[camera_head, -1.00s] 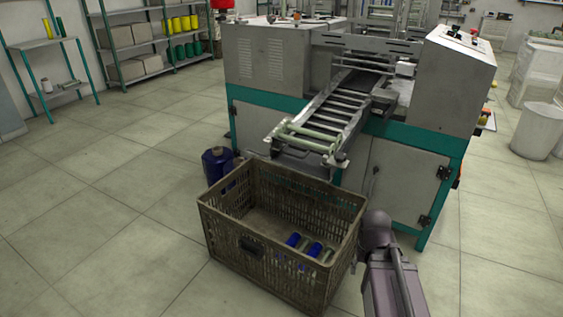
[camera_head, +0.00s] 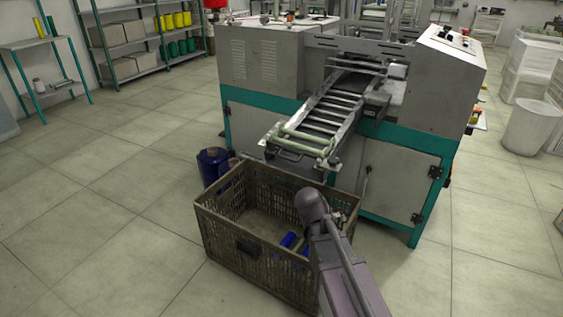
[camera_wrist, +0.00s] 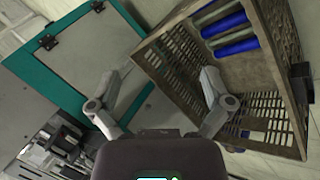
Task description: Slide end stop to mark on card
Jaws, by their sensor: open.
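I cannot make out the end stop, the card or its mark for certain in either view. The winding machine (camera_head: 262,65) stands behind the crate, with a sloping roller chute (camera_head: 328,112) coming out of its front. Pale green bars (camera_head: 305,143) lie across the chute's lower end. In the wrist view my gripper (camera_wrist: 160,82) has its two fingers spread wide with nothing between them. It is above the crate's edge, with the machine's teal-framed door (camera_wrist: 92,58) to the left. In the head view my arm covers the crate's right side and my gripper is hidden.
A brown slatted crate (camera_head: 228,258) stands on the floor before the machine. Blue bobbins (camera_wrist: 230,33) lie in it beside grey ones. The floor on the left is open. A white bin (camera_head: 530,128) stands far right.

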